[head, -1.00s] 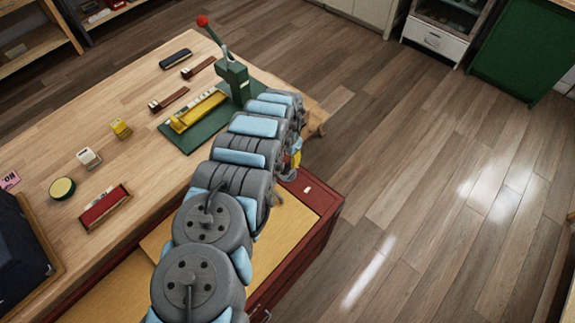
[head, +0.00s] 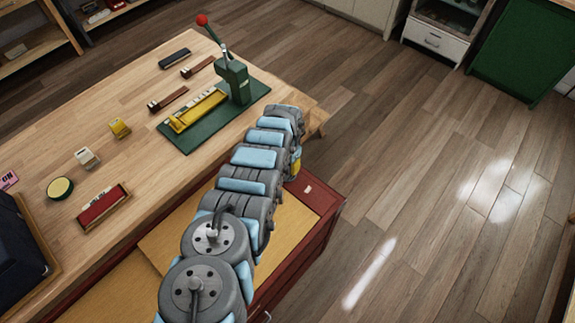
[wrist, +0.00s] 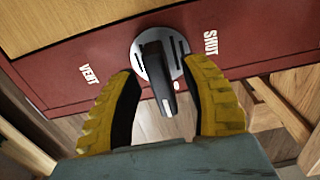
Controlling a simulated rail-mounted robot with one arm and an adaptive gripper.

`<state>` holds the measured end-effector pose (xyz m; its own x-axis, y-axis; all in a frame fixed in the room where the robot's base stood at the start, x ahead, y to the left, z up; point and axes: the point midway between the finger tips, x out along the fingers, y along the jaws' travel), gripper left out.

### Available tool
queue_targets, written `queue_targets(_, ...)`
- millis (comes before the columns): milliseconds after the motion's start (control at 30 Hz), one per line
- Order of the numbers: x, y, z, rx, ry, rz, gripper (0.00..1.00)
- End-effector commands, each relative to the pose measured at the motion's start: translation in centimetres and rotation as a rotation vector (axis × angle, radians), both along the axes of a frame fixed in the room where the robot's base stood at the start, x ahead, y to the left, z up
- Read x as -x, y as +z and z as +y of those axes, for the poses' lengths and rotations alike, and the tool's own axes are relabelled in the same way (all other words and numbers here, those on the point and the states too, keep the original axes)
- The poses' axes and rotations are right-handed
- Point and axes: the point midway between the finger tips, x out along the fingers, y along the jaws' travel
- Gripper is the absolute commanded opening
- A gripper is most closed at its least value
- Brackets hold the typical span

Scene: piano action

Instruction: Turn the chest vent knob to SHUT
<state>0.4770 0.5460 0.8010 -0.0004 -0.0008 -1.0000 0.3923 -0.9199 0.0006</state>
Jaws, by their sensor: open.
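The chest vent knob (wrist: 157,72) is a dark lever on a pale round plate (wrist: 139,58), on the red face of the chest (wrist: 85,65). VENT is printed left of the plate and SHUT right of it. The lever points down the wrist picture, tilted slightly right, with a white line at its tip. My gripper (wrist: 160,67) is open, its yellow fingers on either side of the lever, with gaps visible on both sides. In the head view the chest (head: 322,196) shows beside the bench; my arm hides the knob and most of my gripper.
The wooden bench (head: 100,150) holds a green press (head: 234,82) with a red-knobbed lever, a yellow block (head: 120,128) and a round tin (head: 61,188). Wooden bars (wrist: 285,112) lie close to the right of my fingers. The floor right of the chest is clear.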

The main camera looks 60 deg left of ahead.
Motion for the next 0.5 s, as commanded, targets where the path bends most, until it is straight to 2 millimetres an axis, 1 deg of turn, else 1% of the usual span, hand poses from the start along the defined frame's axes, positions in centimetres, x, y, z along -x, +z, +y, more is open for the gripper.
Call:
queue_targets(133,-0.01,0.03,0.02,0.0,0.0,0.0,0.46)
queue_targets(167,-0.01,0.03,0.02,0.0,0.0,0.0,0.38)
queue_targets(200,-0.01,0.04,0.03,0.0,0.0,0.0,0.26)
queue_targets(300,-0.01,0.04,0.03,0.0,0.0,0.0,0.0)
queue_targets(500,-0.01,0.01,0.03,0.0,0.0,-0.001,0.0)
